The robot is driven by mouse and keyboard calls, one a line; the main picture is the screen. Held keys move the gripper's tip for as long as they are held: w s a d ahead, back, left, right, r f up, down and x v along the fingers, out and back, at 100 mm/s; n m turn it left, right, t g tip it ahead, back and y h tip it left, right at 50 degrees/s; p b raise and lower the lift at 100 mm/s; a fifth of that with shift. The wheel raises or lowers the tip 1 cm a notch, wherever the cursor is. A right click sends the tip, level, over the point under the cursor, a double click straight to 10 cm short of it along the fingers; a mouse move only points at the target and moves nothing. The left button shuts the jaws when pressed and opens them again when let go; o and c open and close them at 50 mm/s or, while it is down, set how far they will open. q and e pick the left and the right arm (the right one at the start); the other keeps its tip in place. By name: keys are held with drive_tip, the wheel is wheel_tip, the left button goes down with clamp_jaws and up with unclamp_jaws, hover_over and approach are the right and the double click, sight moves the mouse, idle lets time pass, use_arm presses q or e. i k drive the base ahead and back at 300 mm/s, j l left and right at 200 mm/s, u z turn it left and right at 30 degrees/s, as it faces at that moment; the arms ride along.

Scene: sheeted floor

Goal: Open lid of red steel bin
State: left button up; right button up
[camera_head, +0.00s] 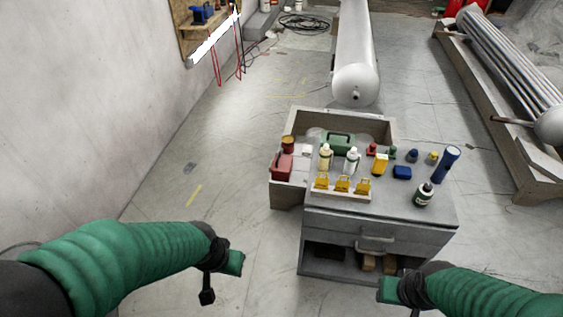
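A red object (467,14) is cut off by the top edge at the far right of the head view. It may be the red steel bin, but its lid cannot be made out. My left gripper (222,280) is at the lower left, its fingers apart and empty, above the floor left of the grey cabinet. My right gripper (398,303) is at the bottom right, near the cabinet's front. Its fingers look apart, with nothing between them, and it is partly cut off by the bottom edge. Both are far from the red object.
The grey cabinet (328,213) stands close ahead, bearing bottles, a blue flashlight (446,163) and yellow items. A white tank (357,60) lies behind it. A pipe rack (500,130) stands right.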

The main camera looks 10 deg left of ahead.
sight(283, 163)
drive_tip(key=i+j+u, duration=0.3)
drive_tip(key=i+u, duration=0.35)
drive_tip(key=i+j, duration=0.1)
drive_tip(key=i, duration=0.45)
drive_tip(key=i+j, duration=0.1)
drive_tip(key=i, duration=0.5)
drive_tip(key=i+j+z, duration=0.2)
drive_tip(key=i+z, duration=0.15)
drive_tip(key=i, duration=0.2)
drive_tip(key=i+j+z, duration=0.35)
drive_tip(key=i, duration=0.2)
